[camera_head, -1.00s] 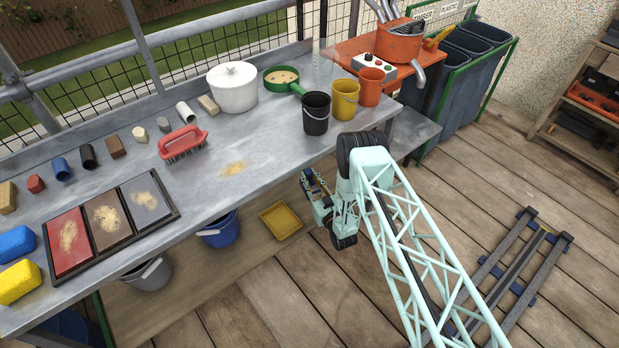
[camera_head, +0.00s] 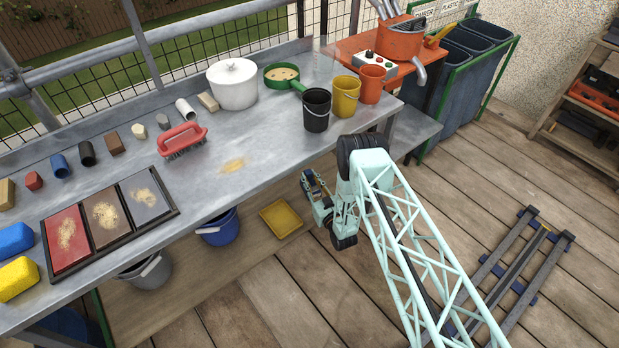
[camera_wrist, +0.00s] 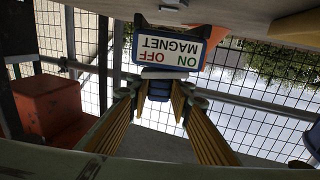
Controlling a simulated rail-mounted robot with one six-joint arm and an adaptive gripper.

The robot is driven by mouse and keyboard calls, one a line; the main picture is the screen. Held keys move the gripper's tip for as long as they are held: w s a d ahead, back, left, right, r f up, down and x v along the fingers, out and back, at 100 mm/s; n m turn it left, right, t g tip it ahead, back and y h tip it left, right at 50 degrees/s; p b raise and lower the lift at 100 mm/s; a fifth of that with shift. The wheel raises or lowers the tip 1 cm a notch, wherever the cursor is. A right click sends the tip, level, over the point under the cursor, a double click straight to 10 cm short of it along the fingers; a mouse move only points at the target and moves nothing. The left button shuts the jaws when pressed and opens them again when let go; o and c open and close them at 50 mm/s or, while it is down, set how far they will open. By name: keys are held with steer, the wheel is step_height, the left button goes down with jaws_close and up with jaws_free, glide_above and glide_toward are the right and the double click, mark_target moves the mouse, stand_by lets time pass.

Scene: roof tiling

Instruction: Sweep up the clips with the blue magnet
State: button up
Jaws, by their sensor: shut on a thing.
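My gripper (camera_wrist: 160,92) is shut on the blue magnet (camera_wrist: 137,50), which carries a white label reading "MAGNET", "ON" and "OFF", upside down in the wrist view. In the head view my gripper (camera_head: 316,190) hangs beside the bench's front edge, below the worktop. The magnet's working face does not show clearly. I cannot make out any clips in either view.
The grey bench (camera_head: 215,130) carries a red brush (camera_head: 183,138), a white pot (camera_head: 232,84), a black bucket (camera_head: 316,110) and a tray of three panels (camera_head: 108,222). A yellow tray (camera_head: 281,218) lies on the lower shelf, left of my gripper.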

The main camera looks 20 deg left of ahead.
steer(key=shift+f, duration=0.95)
steer(key=shift+r, duration=0.2)
stand_by(0.5)
steer(key=shift+r+p, duration=1)
steer(key=shift+r, duration=0.45)
steer(key=shift+r, duration=0.1)
steer(key=shift+w, duration=0.1)
